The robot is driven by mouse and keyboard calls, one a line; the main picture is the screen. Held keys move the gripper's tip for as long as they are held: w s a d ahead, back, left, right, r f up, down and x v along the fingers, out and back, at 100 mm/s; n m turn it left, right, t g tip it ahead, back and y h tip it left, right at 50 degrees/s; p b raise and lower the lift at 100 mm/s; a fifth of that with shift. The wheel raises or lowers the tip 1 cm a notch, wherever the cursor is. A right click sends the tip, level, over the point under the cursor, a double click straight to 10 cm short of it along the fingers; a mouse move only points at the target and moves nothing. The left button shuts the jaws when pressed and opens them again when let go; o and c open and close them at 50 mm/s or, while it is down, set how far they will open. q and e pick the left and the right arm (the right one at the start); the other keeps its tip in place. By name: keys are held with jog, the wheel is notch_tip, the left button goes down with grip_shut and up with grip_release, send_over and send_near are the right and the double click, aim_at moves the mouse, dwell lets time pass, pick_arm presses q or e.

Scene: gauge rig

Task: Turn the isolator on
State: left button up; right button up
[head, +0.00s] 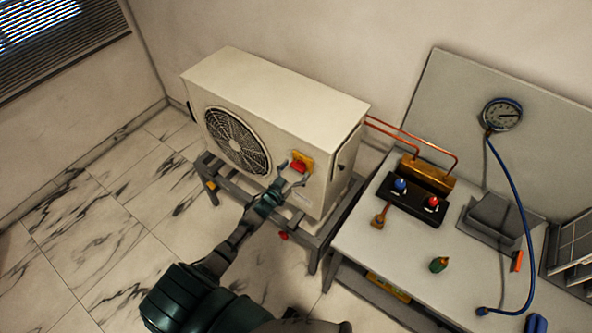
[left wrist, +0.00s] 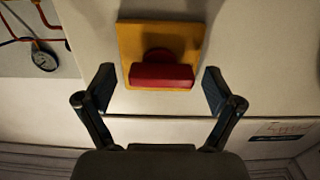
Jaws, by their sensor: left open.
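The isolator is a red handle (head: 298,167) on a yellow plate (head: 303,157), on the front face of the white fan unit (head: 275,95). In the left wrist view the red handle (left wrist: 162,76) is a bar lying level across the picture, on the yellow plate (left wrist: 185,38). My left gripper (head: 286,183) is open and faces the handle. In the left wrist view the fingers of the left gripper (left wrist: 158,79) stand on either side of the handle, with a gap at each end. Contact is not visible. My right gripper is not in view.
The unit stands on a grey frame (head: 312,240) with a small red part (head: 283,236). To the right, a bench (head: 400,255) holds a valve block with blue (head: 400,186) and red (head: 432,203) knobs, and a gauge (head: 502,115) with a blue hose. Marble floor at left is clear.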

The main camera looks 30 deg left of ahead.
pick_arm(q)
jog(key=shift+c, duration=0.3)
jog(key=shift+a, duration=0.15)
jog(key=c, duration=1.1)
jog(key=shift+m, duration=0.3)
jog(key=shift+s+d+f+m+b, duration=0.1)
jog(key=shift+m+b, duration=0.8)
jog(key=shift+m, duration=3.45)
jog(key=shift+d+f+m+b, duration=0.1)
jog(key=shift+m+b, duration=0.75)
jog(key=shift+m, duration=3.5)
